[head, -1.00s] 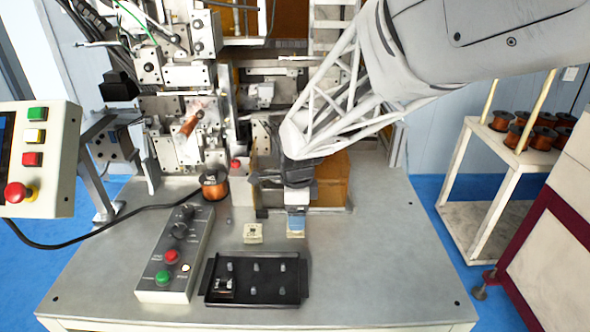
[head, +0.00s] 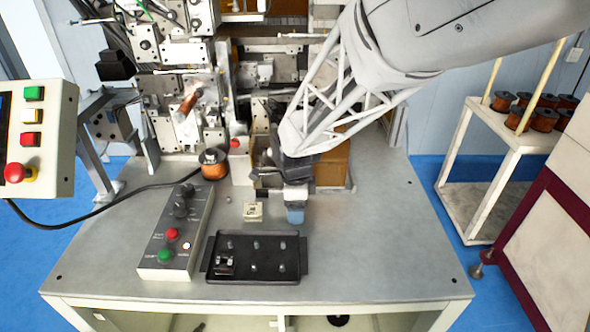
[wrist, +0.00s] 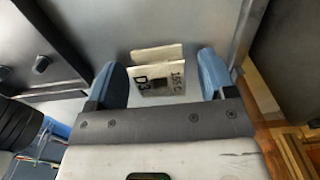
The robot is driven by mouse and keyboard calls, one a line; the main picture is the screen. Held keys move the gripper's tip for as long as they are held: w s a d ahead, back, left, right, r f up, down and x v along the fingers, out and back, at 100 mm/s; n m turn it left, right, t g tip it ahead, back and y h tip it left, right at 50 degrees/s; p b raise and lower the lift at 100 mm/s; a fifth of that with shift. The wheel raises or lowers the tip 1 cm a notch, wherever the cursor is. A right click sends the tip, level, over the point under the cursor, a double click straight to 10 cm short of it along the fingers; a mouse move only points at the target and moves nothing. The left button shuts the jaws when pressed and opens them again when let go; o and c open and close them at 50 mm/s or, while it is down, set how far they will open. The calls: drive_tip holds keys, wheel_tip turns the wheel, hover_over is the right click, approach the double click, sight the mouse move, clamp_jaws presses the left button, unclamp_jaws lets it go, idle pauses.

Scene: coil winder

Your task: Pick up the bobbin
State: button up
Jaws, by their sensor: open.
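A small cream piece, which I take to be the bobbin (head: 253,212), sits on the grey table just behind the black tray. In the wrist view the bobbin (wrist: 158,75) shows pale flanges, a dark middle and printed letters. My gripper (head: 295,214) is open, with blue fingertips, to the right of the bobbin in the head view. In the wrist view the bobbin appears in the gap between the two fingers of my gripper (wrist: 160,78), apart from both. How high the fingertips are above the table is hard to tell.
The black tray (head: 290,240) has several pegs and one dark part at its front left. A control box (head: 160,250) stands left of it. A copper wire spool (head: 213,165) and the winding machine (head: 180,110) stand behind. The table's right side is clear.

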drive_tip(key=c, duration=1)
drive_tip(key=shift+r, duration=0.1)
drive_tip(key=shift+r, duration=0.75)
wheel_tip(320, 180, up, 2)
drive_tip(key=shift+r, duration=0.1)
drive_tip(key=s+d, duration=0.1)
drive_tip(key=s, duration=0.4)
drive_tip(key=s+d, duration=0.2)
drive_tip(key=s, duration=0.3)
drive_tip(key=s+d+r, duration=0.1)
drive_tip(key=s+d, duration=0.1)
drive_tip(key=s, duration=0.3)
drive_tip(key=shift+s, duration=0.1)
drive_tip(key=shift+r, duration=0.1)
